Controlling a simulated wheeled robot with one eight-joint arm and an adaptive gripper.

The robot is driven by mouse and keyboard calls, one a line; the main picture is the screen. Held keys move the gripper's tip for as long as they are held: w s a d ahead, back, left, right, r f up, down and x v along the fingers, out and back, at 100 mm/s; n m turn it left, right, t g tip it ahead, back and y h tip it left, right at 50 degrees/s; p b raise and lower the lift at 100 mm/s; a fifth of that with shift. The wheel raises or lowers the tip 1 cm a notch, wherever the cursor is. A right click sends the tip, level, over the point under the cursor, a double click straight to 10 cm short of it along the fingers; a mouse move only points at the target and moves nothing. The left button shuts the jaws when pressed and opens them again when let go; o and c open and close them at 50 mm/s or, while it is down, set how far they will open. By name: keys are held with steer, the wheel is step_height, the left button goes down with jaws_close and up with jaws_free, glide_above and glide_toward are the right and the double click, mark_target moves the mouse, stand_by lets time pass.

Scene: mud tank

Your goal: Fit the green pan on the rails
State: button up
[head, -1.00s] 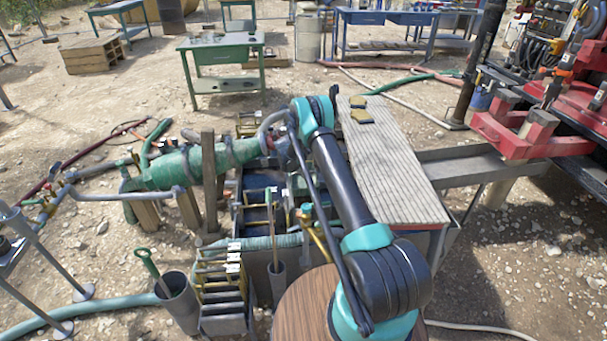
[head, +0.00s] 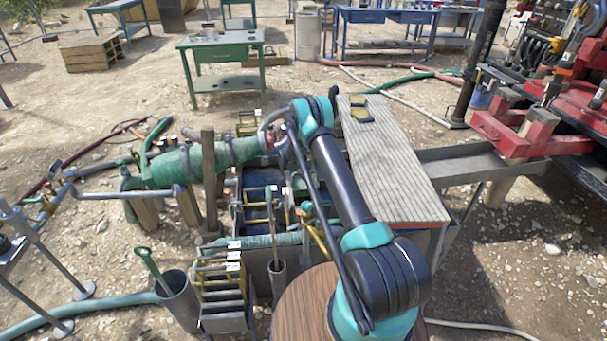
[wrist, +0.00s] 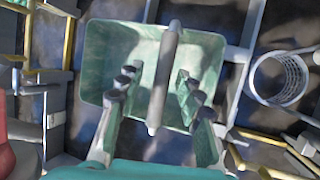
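In the wrist view the green pan (wrist: 103,50) lies below my gripper (wrist: 156,77), with its open inside facing the camera. A grey bar (wrist: 169,48) runs lengthwise over the pan's middle. My gripper's two fingers are apart, one on each side of the bar, with visible gaps to it. The fingertips overlap the pan's inside; their exact height above it is hard to tell. Grey rail-like members (wrist: 240,65) run to the right of the pan. In the head view my arm hides the gripper, and I cannot make out the pan clearly.
Yellow bars (wrist: 28,40) stand at the wrist view's left, and a white perforated basket (wrist: 285,78) at its right. In the head view a ribbed board (head: 390,160) lies right of my arm. A yellow-runged rack (head: 221,280) and a grey bucket (head: 178,300) stand front left.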

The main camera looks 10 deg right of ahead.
steer(key=v, duration=1.2)
stand_by(0.3)
